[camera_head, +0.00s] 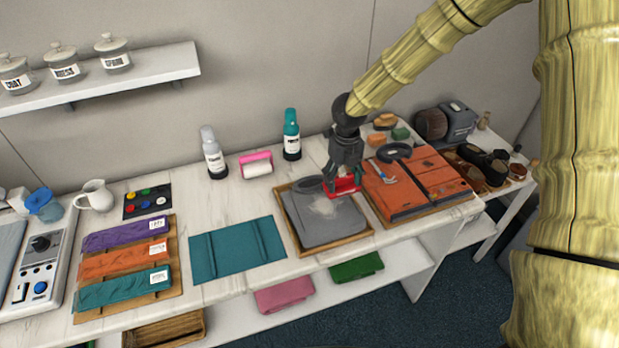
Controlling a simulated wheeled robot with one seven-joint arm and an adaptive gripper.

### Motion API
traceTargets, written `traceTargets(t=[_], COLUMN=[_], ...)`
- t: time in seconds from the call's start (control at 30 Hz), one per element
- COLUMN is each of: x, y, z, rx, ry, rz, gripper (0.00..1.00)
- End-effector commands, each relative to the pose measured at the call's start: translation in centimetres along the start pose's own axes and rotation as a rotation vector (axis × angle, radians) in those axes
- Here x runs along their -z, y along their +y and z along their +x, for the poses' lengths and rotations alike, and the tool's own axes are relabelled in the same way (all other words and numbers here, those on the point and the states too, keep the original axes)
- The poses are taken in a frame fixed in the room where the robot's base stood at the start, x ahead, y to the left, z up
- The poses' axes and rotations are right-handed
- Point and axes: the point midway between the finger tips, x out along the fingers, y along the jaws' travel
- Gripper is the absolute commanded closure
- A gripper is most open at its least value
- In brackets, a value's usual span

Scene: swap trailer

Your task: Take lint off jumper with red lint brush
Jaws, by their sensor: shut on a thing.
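A grey jumper (328,222) lies folded in a shallow wooden tray (352,240) on the counter. A pale patch of lint (322,206) shows on its upper middle. My gripper (343,178) points down over the jumper's upper right part and is shut on the red lint brush (345,187). The brush is at or just above the cloth; I cannot tell whether it touches. The gripper hides part of the brush and its handle.
An orange garment (405,203) with a dark round item lies in a tray close on the right. A teal folded cloth (235,250) lies to the left.

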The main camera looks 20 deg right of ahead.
Motion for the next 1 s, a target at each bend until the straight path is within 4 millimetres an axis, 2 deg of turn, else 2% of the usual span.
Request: traceTargets(t=[0.1, 0.5, 1.0], x=[0.0, -0.1, -0.1], y=[0.1, 0.2, 0.2], z=[-1.5, -4.8, -5.2], rx=[0.0, -0.001, 0.0], ry=[0.0, 0.0, 0.0], rz=[-0.001, -0.002, -0.003], gripper=[0.64, 0.64, 0.64])
